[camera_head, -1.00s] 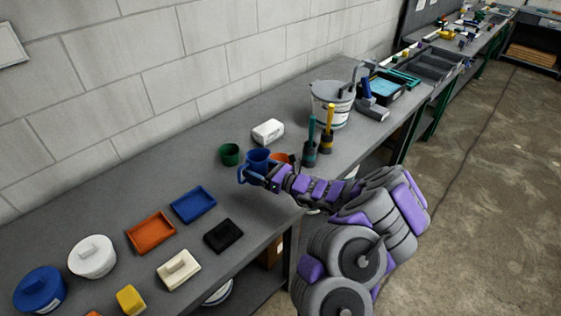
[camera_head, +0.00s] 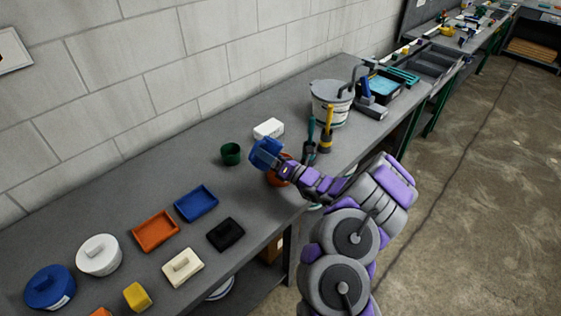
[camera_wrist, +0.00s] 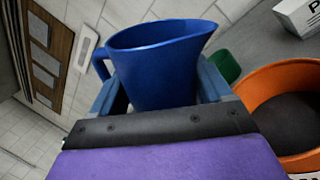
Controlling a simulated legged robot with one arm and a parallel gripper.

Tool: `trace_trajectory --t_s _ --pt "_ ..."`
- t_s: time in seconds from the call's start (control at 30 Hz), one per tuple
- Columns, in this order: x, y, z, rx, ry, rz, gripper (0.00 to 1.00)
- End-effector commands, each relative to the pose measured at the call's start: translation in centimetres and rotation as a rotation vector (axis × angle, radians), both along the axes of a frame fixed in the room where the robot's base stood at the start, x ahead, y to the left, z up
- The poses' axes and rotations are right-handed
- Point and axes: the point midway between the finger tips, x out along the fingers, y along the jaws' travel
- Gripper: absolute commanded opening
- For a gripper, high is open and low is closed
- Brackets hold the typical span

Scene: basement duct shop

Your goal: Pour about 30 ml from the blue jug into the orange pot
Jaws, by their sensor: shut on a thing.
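The blue jug (camera_head: 265,153) is held in my gripper (camera_head: 273,163) above the bench, tilted in the head view. In the wrist view the blue jug (camera_wrist: 160,65) stands between the two fingers of my gripper (camera_wrist: 165,95), its handle at the left and its spout pointing right. What is inside it is hidden. The orange pot (camera_head: 280,172) is just below and right of the jug, partly hidden by my arm. The orange pot (camera_wrist: 285,110) shows at the right in the wrist view, with a dark inside. No stream of liquid is visible.
A green cup (camera_head: 231,154) stands left of the jug. A white box (camera_head: 268,129) is behind it. Tools with teal (camera_head: 310,133) and yellow (camera_head: 327,129) handles stand to the right, near a grey bucket (camera_head: 331,102). Blue (camera_head: 196,203) and orange (camera_head: 155,231) trays lie at left.

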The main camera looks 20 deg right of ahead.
Motion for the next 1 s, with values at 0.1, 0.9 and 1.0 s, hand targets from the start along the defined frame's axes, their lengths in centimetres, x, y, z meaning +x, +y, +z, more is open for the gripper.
trace_trajectory --t_s 0.1,0.9,1.0 --pt "0.0 -0.1 0.7 0.071 0.021 0.001 0.44" --pt "0.1 -0.5 0.9 0.324 0.099 0.001 0.44" --pt "0.2 -0.5 1.0 0.338 0.104 0.001 0.44"
